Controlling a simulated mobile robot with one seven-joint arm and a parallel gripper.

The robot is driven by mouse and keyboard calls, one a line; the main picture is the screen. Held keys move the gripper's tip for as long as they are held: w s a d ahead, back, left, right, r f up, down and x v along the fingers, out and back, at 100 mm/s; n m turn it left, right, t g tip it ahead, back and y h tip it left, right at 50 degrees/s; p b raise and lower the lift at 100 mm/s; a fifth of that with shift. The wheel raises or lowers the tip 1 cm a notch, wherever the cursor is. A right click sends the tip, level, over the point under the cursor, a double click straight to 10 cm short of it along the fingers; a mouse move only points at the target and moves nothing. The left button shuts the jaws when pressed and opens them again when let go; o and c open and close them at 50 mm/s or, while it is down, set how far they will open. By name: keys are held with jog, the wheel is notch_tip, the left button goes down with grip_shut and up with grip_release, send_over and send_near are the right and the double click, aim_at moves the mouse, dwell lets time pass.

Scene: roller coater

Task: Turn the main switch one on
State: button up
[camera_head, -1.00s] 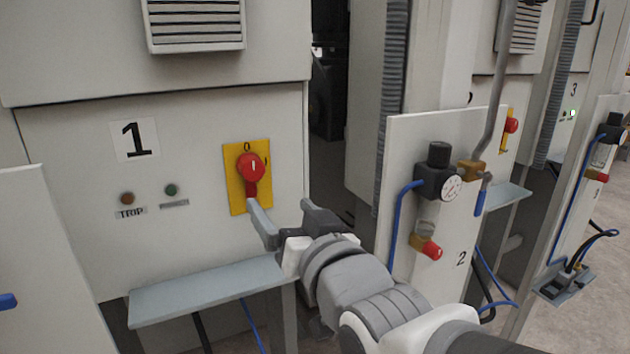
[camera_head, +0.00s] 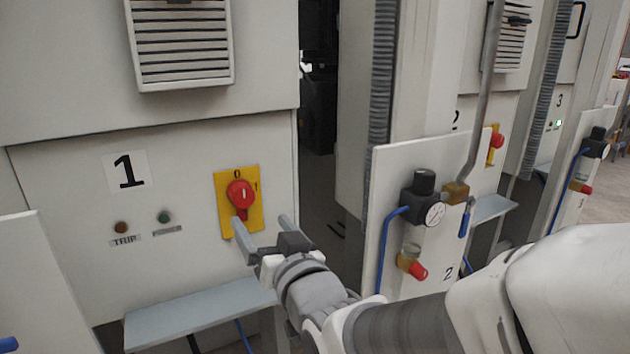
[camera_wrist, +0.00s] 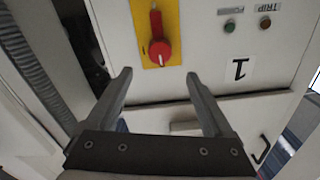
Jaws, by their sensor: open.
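The main switch one is a red rotary knob (camera_head: 240,194) on a yellow plate (camera_head: 224,222), on the grey cabinet panel marked 1. A 0 is printed above the knob and a 1 to its right. Its handle points down in the head view. My gripper (camera_head: 262,230) is open and empty, just below and in front of the switch; its left finger overlaps the plate's lower edge in the picture. In the wrist view the red knob (camera_wrist: 160,48) appears upside down, beyond and between the open fingertips (camera_wrist: 159,74), and apart from them.
A TRIP lamp (camera_head: 121,228) and a green lamp (camera_head: 164,217) are left of the switch. A grey shelf (camera_head: 200,303) juts out below. On the right, panel 2 carries a regulator with gauge (camera_head: 425,198) and a red-tipped valve (camera_head: 414,266). A dark gap separates the cabinets.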

aim_at(245, 198)
jog(key=x, duration=1.2)
jog(key=shift+w+p, duration=0.1)
jog(key=shift+p, duration=0.25)
jog(key=shift+d, duration=0.1)
grip_shut()
